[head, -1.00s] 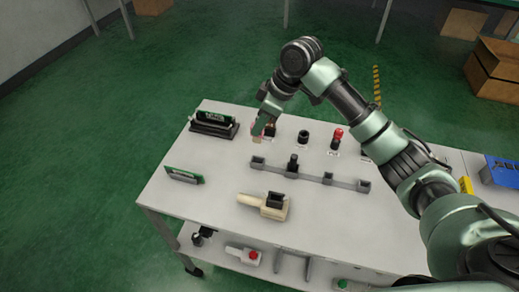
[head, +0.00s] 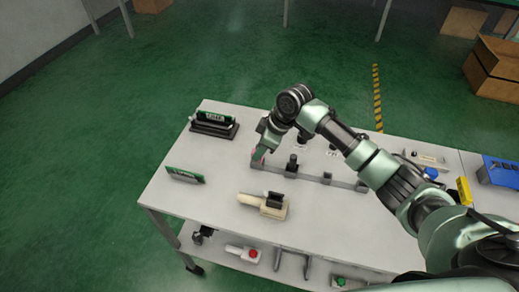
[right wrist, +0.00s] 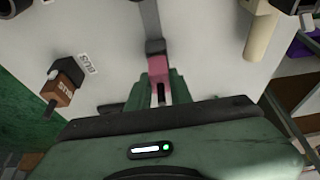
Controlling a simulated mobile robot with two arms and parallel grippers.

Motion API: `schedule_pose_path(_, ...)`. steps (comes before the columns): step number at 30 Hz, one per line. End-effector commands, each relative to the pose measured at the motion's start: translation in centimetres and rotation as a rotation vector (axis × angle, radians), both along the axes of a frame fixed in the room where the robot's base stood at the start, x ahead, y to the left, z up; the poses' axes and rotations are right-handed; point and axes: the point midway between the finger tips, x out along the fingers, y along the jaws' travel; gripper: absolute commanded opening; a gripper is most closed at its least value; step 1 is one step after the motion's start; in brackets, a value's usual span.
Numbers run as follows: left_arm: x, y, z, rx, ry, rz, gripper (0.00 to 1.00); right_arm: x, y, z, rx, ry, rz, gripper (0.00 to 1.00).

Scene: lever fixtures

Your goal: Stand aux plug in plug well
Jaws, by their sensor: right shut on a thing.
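My right gripper (head: 259,155) is shut on a small pink plug, which I take to be the aux plug (right wrist: 158,68). In the head view it is at the left end of the grey bar (head: 311,176). In the right wrist view the pink plug is right against the dark grey block (right wrist: 155,47) at the end of that bar, likely the plug well. I cannot tell whether the plug is inside the block or above it. The fingers partly hide the plug and this end of the bar. My left gripper is not in view.
A black post (head: 292,163) stands on the bar. A cream lever fixture (head: 263,204) is in front of it. A brown plug (right wrist: 68,85) sits by a label in the right wrist view. A black-green rack (head: 214,125) and a green board (head: 185,175) stand at left.

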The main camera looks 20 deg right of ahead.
Motion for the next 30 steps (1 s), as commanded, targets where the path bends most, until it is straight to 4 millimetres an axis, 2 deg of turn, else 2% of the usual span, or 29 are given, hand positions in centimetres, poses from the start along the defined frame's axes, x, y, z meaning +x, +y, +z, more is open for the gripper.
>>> schedule_pose_path(3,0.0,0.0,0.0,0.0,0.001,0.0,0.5,0.0,0.0,-0.3,0.0,0.002,-0.001,0.0)
schedule_pose_path(4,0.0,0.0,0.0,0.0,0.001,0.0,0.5,0.0,0.0,-0.3,0.0,0.0,0.0,0.29)
schedule_pose_path(6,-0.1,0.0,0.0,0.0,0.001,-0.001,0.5,0.0,0.0,-0.3,0.0,0.0,0.0,0.42)
schedule_pose_path(14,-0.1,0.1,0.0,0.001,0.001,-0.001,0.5,0.0,0.0,-0.2,0.0,0.0,0.0,0.42)
schedule_pose_path(19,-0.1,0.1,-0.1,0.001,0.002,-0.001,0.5,-0.1,-0.3,0.7,0.0,-0.001,0.0,0.42)
schedule_pose_path(23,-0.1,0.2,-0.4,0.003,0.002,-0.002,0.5,-0.6,-1.0,2.8,-0.001,-0.004,-0.001,0.42)
schedule_pose_path(30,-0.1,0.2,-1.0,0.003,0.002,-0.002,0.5,-1.6,-2.7,7.7,0.0,-0.004,0.001,0.42)
